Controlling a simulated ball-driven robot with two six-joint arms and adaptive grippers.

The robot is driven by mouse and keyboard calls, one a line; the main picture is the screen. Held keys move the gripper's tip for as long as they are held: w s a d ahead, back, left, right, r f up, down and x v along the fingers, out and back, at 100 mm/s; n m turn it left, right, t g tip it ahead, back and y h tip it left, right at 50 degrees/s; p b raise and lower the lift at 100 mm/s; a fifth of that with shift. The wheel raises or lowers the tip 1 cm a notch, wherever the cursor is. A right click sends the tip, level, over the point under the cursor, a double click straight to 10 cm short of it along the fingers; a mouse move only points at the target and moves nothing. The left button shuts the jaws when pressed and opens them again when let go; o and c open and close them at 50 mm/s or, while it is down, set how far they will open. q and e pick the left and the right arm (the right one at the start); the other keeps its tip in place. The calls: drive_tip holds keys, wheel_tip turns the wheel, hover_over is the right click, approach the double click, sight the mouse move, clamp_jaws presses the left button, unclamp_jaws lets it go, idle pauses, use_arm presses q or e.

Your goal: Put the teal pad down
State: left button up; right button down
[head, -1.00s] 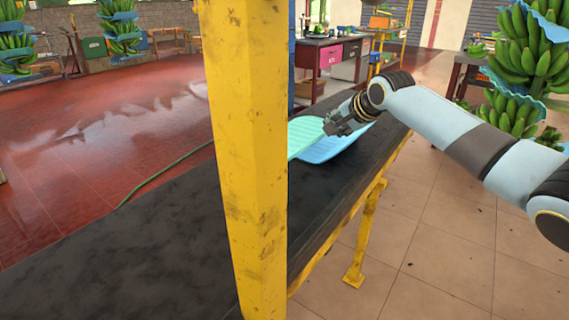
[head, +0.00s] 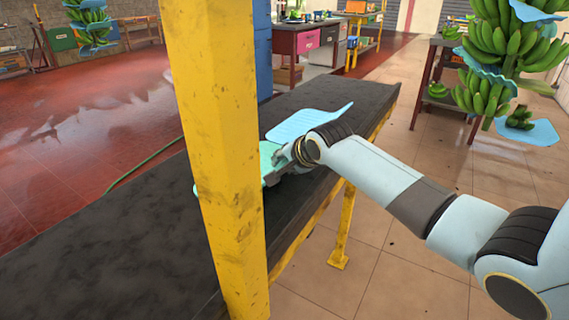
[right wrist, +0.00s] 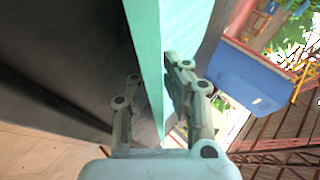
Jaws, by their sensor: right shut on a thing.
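The teal pad (head: 266,157) is a thin sheet over the black bench top, partly hidden behind the yellow post and my gripper. My right gripper (head: 279,160) is shut on its near right edge, low over the bench. In the right wrist view the teal pad (right wrist: 148,50) stands edge-on between the two fingers of the right gripper (right wrist: 153,95). I cannot tell whether the pad touches the bench. My left gripper is not in view.
A light blue pad (head: 308,121) lies on the black bench (head: 120,240), beyond my gripper. A yellow post (head: 215,130) stands in front. The near left bench is clear. Banana bunches (head: 490,60) hang at the right.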

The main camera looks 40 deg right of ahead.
drive_tip(key=c, duration=1.4)
unclamp_jaws()
drive_tip(key=p+v, duration=0.3)
drive_tip(key=v, duration=0.9)
